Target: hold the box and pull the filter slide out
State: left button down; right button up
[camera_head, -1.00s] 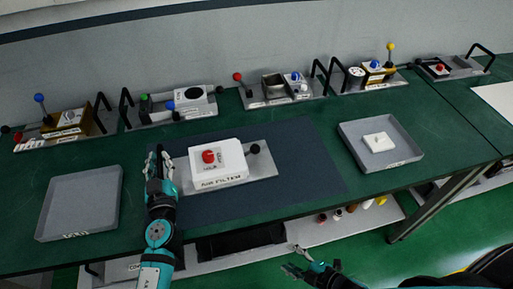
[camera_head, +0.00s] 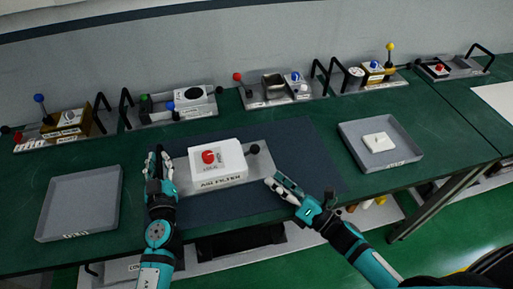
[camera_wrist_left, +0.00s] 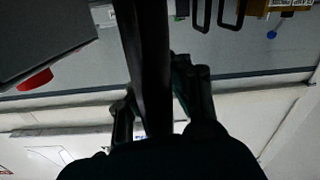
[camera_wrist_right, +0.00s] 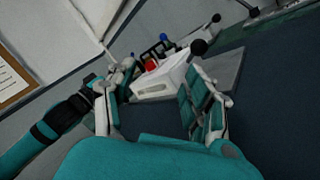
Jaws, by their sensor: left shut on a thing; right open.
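The white air filter box (camera_head: 217,165) with a red knob (camera_head: 208,157) sits on a grey plate (camera_head: 262,168) on the dark mat. A black ball knob (camera_head: 254,149) stands at the box's right side; it also shows in the right wrist view (camera_wrist_right: 198,47). The filter slide itself is not clearly visible. My left gripper (camera_head: 158,165) is at the box's left side, shut on a black bar-like handle (camera_wrist_left: 150,60). My right gripper (camera_head: 275,182) is open and empty, in front of the plate's right part, apart from the knob.
An empty grey tray (camera_head: 80,204) lies at the left. Another grey tray (camera_head: 352,135) at the right holds a white block (camera_head: 378,142). Several fixtures with levers and black handles line the back. The mat right of the plate is clear.

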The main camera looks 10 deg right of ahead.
aim_at(257, 149)
jog(key=w+d+n, duration=0.1)
jog(key=n, duration=0.1)
jog(key=w+d+n, duration=0.1)
jog(key=d+n, duration=0.1)
jog(key=n, duration=0.1)
jog(key=w+d+f+n+g+h, duration=0.1)
jog(key=n, duration=0.1)
jog(key=shift+w+d+f, duration=0.1)
jog(key=shift+w+d, duration=0.2)
jog(key=shift+w+n, duration=0.25)
jog(key=shift+n, duration=0.05)
jog(key=x, duration=1.1)
jog(key=shift+w+a+f, duration=0.2)
jog(key=shift+w, duration=0.05)
jog(key=shift+d+f, duration=0.1)
grip_shut()
